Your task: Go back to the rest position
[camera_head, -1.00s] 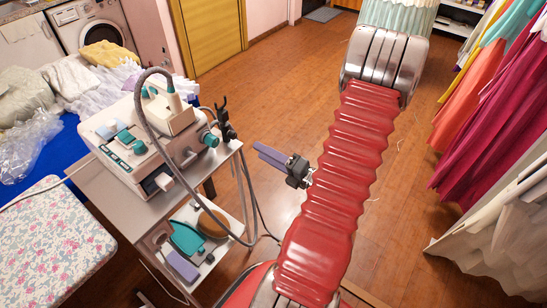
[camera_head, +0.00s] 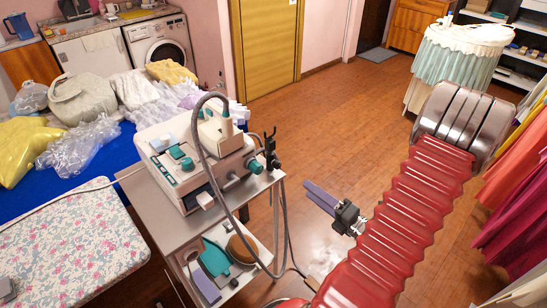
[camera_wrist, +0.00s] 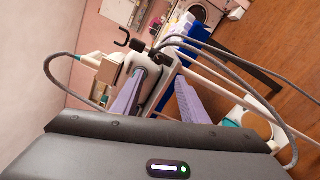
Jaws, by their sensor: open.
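My gripper (camera_head: 312,192) has two pale purple fingers on a dark body. It stands out to the left of my red ribbed arm in the head view. In the wrist view my gripper (camera_wrist: 157,88) shows its fingers apart, with nothing held between them. It is in the air to the right of the steam station (camera_head: 192,150), with a gap of floor showing between them in the head view. The steam station also shows beyond the fingers in the wrist view (camera_wrist: 108,72).
The trolley (camera_head: 160,208) under the station has a lower shelf with several items. A grey hose (camera_head: 206,180) hangs down its right side. A floral ironing board (camera_head: 70,240) is at left. Hanging gowns (camera_head: 520,215) line the right edge. Wooden floor (camera_head: 340,110) is clear behind.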

